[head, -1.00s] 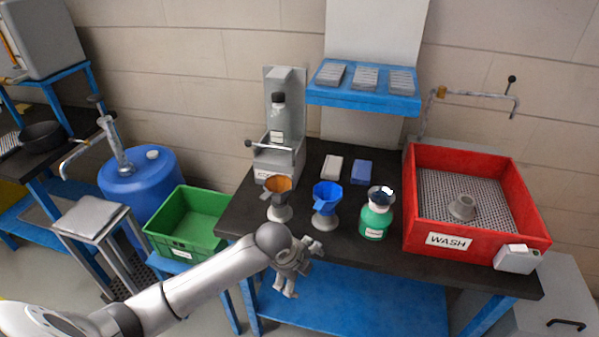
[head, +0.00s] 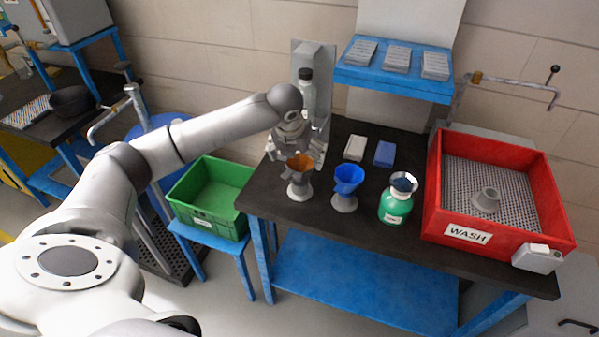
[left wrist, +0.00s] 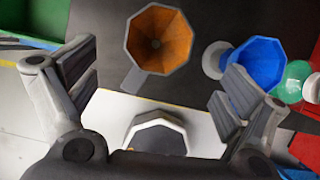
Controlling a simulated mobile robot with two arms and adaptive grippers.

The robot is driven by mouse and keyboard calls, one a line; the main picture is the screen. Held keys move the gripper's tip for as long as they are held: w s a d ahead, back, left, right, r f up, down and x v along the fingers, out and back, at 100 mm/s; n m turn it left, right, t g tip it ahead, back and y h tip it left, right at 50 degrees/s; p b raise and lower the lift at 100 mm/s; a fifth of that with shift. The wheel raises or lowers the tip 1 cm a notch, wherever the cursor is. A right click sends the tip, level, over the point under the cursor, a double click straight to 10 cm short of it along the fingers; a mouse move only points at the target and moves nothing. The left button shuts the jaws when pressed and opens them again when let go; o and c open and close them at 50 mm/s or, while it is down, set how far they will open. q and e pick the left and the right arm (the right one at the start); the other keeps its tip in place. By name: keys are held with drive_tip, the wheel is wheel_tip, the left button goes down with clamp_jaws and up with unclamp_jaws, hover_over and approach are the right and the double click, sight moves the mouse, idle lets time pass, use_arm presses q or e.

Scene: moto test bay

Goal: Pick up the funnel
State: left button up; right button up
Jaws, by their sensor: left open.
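An orange funnel (head: 300,162) stands upright in a pale holder near the left end of the dark bench. My left gripper (head: 297,150) is open and empty, just behind and above it, covering part of its rim. In the left wrist view the orange funnel (left wrist: 160,42) shows its octagonal mouth beyond the open fingers (left wrist: 158,88), not between them. A blue funnel (head: 348,178) stands in a similar holder to its right; it also shows in the left wrist view (left wrist: 262,62). My right gripper is not in view.
A green bottle (head: 396,205) with a dark top stands right of the blue funnel. A red WASH tray (head: 465,235) holds a grey cone-shaped part (head: 486,201). A dispenser with a bottle (head: 308,95) stands behind my gripper. A green crate (head: 205,225) sits to the left.

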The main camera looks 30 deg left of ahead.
sight(300, 167)
use_arm(q)
drive_tip(key=shift+x, duration=0.9)
drive_tip(key=shift+w+a+f+p, duration=0.1)
drive_tip(key=shift+w+f+p, duration=0.15)
drive_tip(key=shift+f+p, duration=0.3)
drive_tip(key=p+x, duration=0.1)
drive_tip(key=x, duration=0.3)
drive_tip(key=shift+a+f, duration=0.1)
drive_tip(key=shift+f, duration=0.1)
drive_tip(key=c, duration=1.1)
drive_tip(key=shift+r, duration=0.1)
